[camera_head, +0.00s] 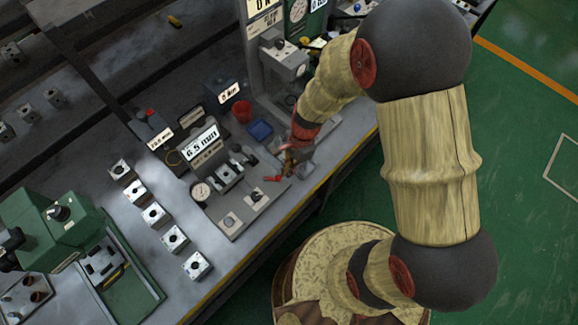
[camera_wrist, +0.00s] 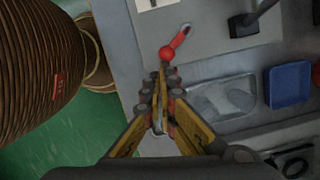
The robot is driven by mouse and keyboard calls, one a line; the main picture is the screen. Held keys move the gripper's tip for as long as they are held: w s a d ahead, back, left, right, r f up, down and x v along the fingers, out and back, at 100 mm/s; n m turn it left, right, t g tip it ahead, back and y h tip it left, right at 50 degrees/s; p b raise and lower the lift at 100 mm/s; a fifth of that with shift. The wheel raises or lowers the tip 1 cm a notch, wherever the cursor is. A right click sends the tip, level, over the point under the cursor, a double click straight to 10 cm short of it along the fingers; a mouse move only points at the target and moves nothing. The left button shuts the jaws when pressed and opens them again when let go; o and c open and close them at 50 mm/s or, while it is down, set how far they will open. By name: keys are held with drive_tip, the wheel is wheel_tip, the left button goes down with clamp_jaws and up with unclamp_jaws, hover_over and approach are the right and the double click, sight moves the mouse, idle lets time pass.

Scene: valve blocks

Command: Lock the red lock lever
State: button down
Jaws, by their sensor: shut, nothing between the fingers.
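The red lock lever (camera_wrist: 180,39) has a round red ball end and a short red arm. In the wrist view it lies just beyond my fingertips, on a grey fixture plate (camera_wrist: 208,28). In the head view the red lever (camera_head: 272,179) shows at the right end of the fixture, just left of my gripper (camera_head: 290,165). My gripper (camera_wrist: 163,72) is shut and empty, its fingertips together close to the ball end. I cannot tell whether the tips touch the ball.
A blue tray (camera_wrist: 289,85) and a clear shallow dish (camera_wrist: 222,97) are right of my gripper. A red cup (camera_head: 242,111) stands further back on the bench. Several valve blocks (camera_head: 154,214) stand in a row at left. The bench's yellow edge (camera_head: 335,172) borders the green floor.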

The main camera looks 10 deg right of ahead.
drive_tip(key=shift+s+a+m+p, duration=0.15)
drive_tip(key=shift+s+m+p, duration=0.3)
drive_tip(key=shift+s+m, duration=0.35)
drive_tip(key=shift+s+a+m+t, duration=0.15)
drive_tip(key=shift+m+t, duration=0.15)
drive_tip(key=shift+m, duration=0.2)
drive_tip(key=shift+s+a+m+t+p, duration=0.15)
drive_tip(key=shift+s+a+m+p, duration=0.2)
drive_tip(key=shift+m, duration=0.35)
drive_tip(key=shift+s+a+m+t+p, duration=0.15)
drive_tip(key=shift+s+m+p, duration=0.1)
drive_tip(key=shift+s+m, duration=0.35)
idle(0.6)
drive_tip(key=shift+s+a, duration=0.2)
drive_tip(key=shift+a, duration=0.05)
idle(1.4)
drive_tip(key=shift+w, duration=0.1)
